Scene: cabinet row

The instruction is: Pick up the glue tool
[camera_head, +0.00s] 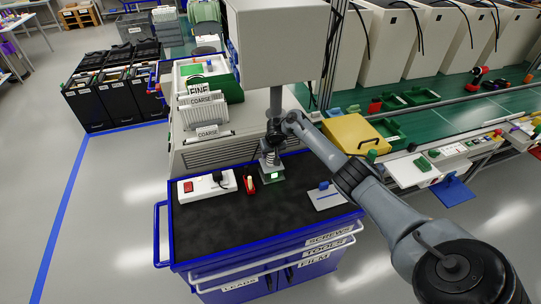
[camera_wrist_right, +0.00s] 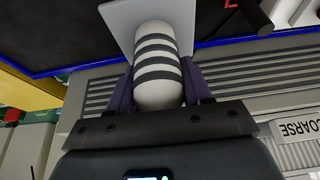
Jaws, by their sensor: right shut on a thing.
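My right gripper (camera_head: 270,158) points down over the black top of the blue cart (camera_head: 215,225). In the right wrist view its two dark purple fingers (camera_wrist_right: 158,92) are closed on either side of a rounded white tool with dark bands (camera_wrist_right: 157,62). I take this tool to be the glue tool. A flat pale square plate (camera_wrist_right: 120,22) shows at its far end. In the head view a small greenish plate (camera_head: 272,177) shows just below the gripper; I cannot tell whether it touches the cart top. My left gripper is not in view.
On the cart top, a white box with a red switch (camera_head: 207,186) and a small red item (camera_head: 249,184) stand left of the gripper. A grey machine (camera_head: 225,155) stands behind. The cart's front area is clear.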

